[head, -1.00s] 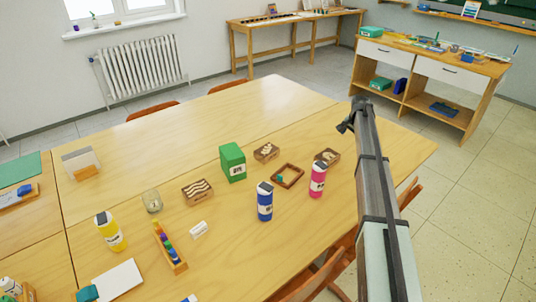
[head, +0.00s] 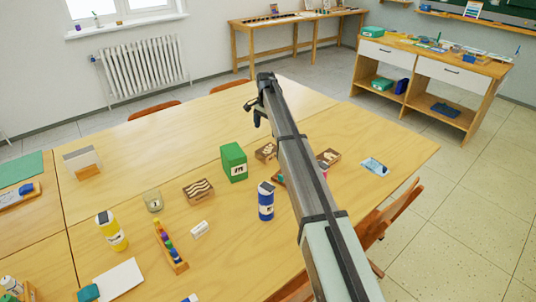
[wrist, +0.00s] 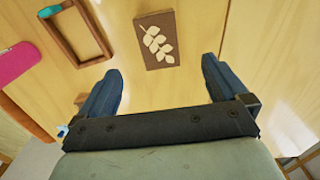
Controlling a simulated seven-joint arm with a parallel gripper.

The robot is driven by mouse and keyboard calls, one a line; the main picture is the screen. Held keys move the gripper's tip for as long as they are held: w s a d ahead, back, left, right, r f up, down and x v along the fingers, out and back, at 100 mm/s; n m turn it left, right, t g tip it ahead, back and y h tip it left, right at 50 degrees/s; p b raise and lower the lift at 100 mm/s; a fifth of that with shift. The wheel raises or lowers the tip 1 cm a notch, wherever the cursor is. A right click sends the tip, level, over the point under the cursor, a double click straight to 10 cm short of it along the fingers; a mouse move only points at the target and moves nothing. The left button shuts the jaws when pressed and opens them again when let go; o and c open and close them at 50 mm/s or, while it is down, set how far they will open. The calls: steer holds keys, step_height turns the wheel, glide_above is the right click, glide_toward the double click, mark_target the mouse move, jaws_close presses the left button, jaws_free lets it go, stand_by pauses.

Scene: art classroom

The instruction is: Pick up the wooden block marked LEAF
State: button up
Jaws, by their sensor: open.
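The LEAF block is a brown wooden block with a pale leaf shape; it lies flat on the table in the wrist view (wrist: 157,40). In the head view I take it to be the small block (head: 265,152) right of the green box, beside my arm; its mark is too small there to be sure. My gripper (wrist: 162,68) is open and empty. In the wrist view the block shows ahead of the fingertips, between their lines, and apart from them. In the head view my gripper (head: 256,112) hangs above the table.
A wooden frame (wrist: 66,52) and a pink bottle (wrist: 15,62) lie left of the block in the wrist view. A green box (head: 233,162), a blue bottle (head: 265,201), a wavy-marked block (head: 198,191) and another brown block (head: 330,157) stand nearby.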

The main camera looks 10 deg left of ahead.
mark_target(267, 150)
steer(key=f, duration=1.3)
steer(key=shift+s+d, duration=0.1)
steer(key=shift+d, duration=0.15)
steer(key=c, duration=1.1)
